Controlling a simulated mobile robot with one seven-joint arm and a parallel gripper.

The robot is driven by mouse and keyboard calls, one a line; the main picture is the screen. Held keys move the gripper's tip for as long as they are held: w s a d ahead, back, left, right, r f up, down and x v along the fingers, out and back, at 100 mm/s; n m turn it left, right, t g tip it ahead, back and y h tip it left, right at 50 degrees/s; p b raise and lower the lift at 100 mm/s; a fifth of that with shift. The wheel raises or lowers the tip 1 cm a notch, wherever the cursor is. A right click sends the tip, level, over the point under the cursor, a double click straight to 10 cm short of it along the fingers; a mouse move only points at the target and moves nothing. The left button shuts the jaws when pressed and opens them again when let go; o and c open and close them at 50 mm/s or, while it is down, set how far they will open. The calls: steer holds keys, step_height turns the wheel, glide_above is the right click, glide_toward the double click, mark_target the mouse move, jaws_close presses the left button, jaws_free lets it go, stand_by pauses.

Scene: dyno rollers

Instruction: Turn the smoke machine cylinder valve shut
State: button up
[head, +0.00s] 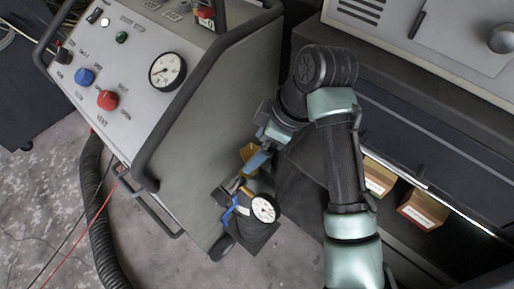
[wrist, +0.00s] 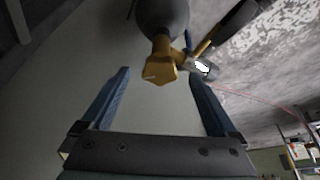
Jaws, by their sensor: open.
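The small dark cylinder (head: 258,232) stands on the floor against the side of the grey machine. A white round gauge (head: 264,209) and a blue part (head: 228,215) sit at its top. In the wrist view the rounded grey end of the cylinder (wrist: 163,14) is at the top, with a brass-yellow valve piece (wrist: 160,68) coming from it. My gripper (wrist: 160,76) is open, its blue fingers either side of the valve piece with a gap on both sides. In the head view my gripper (head: 243,180) is just above the cylinder top; the valve is mostly hidden there.
The grey machine (head: 190,130) has a sloped panel with a gauge (head: 167,70), a red knob (head: 107,100) and a blue knob (head: 85,76). A black hose (head: 97,200) lies left. Cardboard boxes (head: 423,209) sit under the dark bench at right. Grey floor shows at lower left.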

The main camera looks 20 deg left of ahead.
steer(key=shift+a+f, duration=0.1)
steer(key=shift+f, duration=0.25)
steer(key=c, duration=1.4)
steer(key=shift+o, duration=0.2)
